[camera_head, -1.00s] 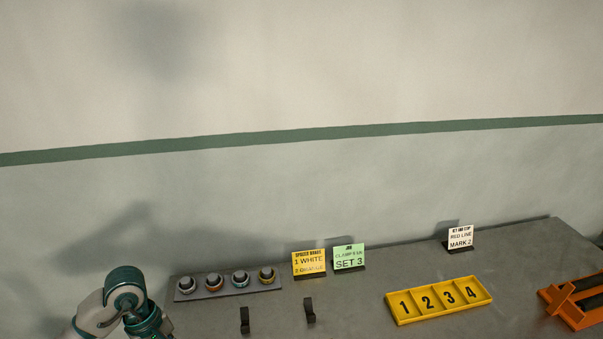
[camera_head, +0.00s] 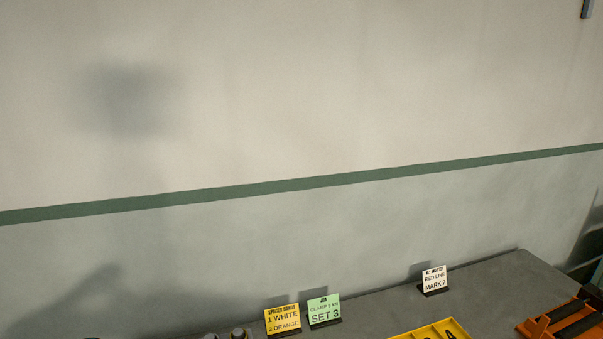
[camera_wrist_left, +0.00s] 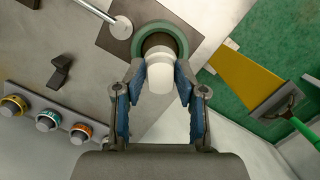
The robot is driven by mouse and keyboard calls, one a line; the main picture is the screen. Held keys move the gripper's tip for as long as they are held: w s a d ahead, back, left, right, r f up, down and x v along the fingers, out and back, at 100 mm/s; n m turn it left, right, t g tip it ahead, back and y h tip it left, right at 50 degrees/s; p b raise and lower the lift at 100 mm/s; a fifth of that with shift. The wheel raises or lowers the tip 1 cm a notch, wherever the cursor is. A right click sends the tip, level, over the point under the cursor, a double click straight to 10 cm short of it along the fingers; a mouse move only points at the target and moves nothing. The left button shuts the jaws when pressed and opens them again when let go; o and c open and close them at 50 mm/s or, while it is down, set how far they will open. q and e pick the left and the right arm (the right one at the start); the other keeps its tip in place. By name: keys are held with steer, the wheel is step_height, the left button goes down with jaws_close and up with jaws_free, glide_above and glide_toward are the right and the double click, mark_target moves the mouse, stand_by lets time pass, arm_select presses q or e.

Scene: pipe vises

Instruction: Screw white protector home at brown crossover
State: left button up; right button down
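In the left wrist view, a white protector (camera_wrist_left: 160,74) sits between the blue-padded fingers of my left gripper (camera_wrist_left: 160,84). Both fingertips appear to press on its sides. Just beyond it is a round end with a green ring (camera_wrist_left: 137,47) and a dark brown middle (camera_wrist_left: 165,41). The white protector overlaps the brown middle in the picture; I cannot tell how far it is engaged on it. Neither gripper shows in the head view, and my right gripper is in no frame.
A rack (camera_wrist_left: 48,138) holds several ringed round pieces. A black hook (camera_wrist_left: 60,70) stands nearby. In the head view, a yellow sign (camera_head: 283,319), a green sign (camera_head: 324,311) and a white sign (camera_head: 434,280) stand along the bench back. A yellow tray (camera_head: 436,331) and orange vise (camera_head: 560,320) are at lower right.

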arm_select(q)
steer(key=shift+r, duration=0.15)
steer(key=n, duration=0.3)
steer(key=shift+w+t, duration=0.1)
steer(key=shift+t, duration=0.2)
steer(key=n, duration=0.3)
steer(key=shift+h+p, duration=0.3)
steer(key=n+t, duration=0.1)
steer(key=n, duration=0.3)
jaws_close()
steer(key=shift+w, duration=0.1)
